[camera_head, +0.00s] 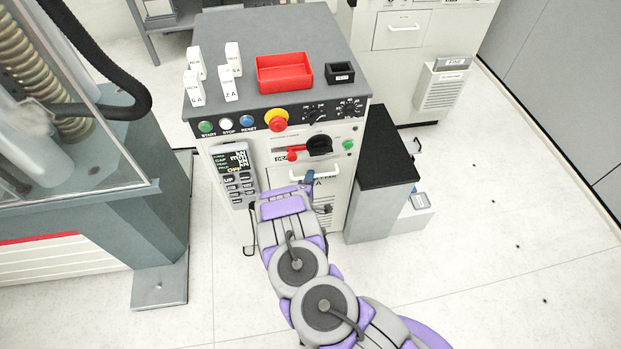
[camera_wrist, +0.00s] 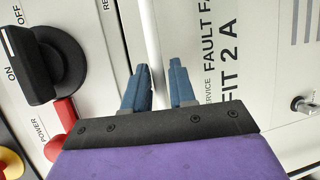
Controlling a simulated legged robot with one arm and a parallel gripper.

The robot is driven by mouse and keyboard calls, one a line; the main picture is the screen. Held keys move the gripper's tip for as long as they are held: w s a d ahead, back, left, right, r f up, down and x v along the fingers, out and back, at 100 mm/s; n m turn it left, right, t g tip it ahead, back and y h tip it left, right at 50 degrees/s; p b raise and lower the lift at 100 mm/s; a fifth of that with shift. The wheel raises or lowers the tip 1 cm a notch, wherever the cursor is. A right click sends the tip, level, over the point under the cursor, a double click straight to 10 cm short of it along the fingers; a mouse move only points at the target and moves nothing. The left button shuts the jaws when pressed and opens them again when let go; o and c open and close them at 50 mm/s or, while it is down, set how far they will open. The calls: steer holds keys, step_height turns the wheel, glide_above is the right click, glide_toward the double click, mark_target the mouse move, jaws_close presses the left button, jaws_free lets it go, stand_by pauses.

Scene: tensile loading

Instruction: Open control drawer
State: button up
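The control drawer (camera_head: 283,176) is a pale panel on the front of the grey-topped control cabinet, below the black rotary switch. It looks closed, and my arm hides part of it. In the wrist view, a long white bar (camera_wrist: 147,30), which looks like the drawer handle, runs between my blue fingertips. A panel marked "FAULT" and "FIT 2 A" (camera_wrist: 225,65) lies beside it. My gripper (camera_wrist: 160,68) is open with one finger on each side of the bar. Whether a finger touches it cannot be told. In the head view my gripper (camera_head: 309,177) is at the drawer.
The black rotary switch (camera_head: 319,145) and a red lever (camera_head: 293,155) sit just above the drawer. A handheld control panel (camera_head: 236,172) hangs at left. A red tray (camera_head: 284,72) and white blocks stand on top. A black-topped box (camera_head: 388,160) stands at right.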

steer(key=shift+w+d+f, duration=0.1)
steer(key=shift+w+f, duration=0.05)
steer(key=shift+w, duration=0.55)
jaws_close()
steer(key=shift+s, duration=0.1)
